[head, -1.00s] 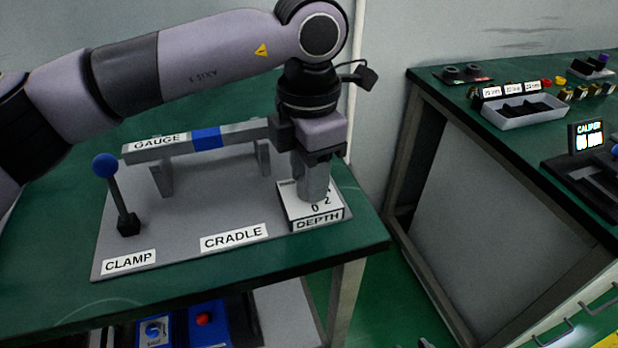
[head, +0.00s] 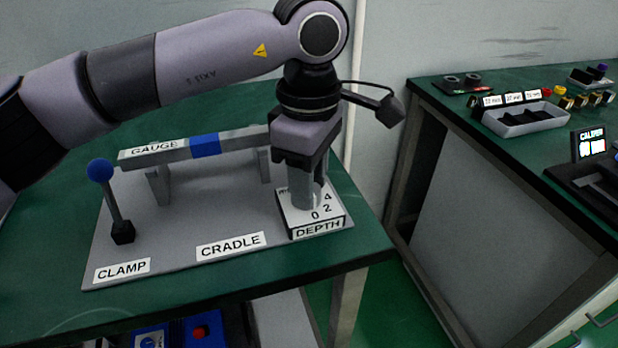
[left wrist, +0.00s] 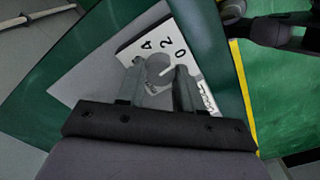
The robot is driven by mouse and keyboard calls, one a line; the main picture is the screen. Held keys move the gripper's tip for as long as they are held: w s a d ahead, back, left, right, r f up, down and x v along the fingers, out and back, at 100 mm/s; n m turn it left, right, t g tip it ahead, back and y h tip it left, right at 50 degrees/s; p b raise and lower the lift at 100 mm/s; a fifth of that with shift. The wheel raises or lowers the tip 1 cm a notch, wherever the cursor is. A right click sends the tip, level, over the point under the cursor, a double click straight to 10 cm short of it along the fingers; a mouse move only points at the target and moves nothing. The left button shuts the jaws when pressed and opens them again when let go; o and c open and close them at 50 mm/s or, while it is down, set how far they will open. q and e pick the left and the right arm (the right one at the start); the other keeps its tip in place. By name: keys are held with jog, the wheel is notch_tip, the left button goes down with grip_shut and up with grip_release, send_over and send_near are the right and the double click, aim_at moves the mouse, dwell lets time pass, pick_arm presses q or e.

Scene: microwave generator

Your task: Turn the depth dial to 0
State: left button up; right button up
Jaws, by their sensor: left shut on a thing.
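The depth dial (left wrist: 158,68) is a grey round knob on a white plate (head: 337,222) marked 0, 2, 4 and labelled DEPTH. In the left wrist view, the plate (left wrist: 127,55) shows the 0 close by the right finger. My left gripper (head: 305,202) points straight down and is shut on the dial, one finger on each side of it (left wrist: 158,88). In the head view the fingers mostly hide the dial. I cannot tell exactly which number it points to. My right gripper is not in view.
The grey fixture board holds a GAUGE bar (head: 175,152) with a blue band, a blue-knobbed CLAMP lever (head: 112,205) and a CRADLE label (head: 231,246). A second green bench to the right carries a grey tray (head: 525,118) and a caliper display (head: 590,143).

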pick_arm(q)
jog(key=shift+r+m, duration=0.1)
jog(key=shift+m, duration=0.7)
jog(key=o, duration=1)
jog(key=shift+o, duration=0.2)
jog(key=shift+r, duration=3.55)
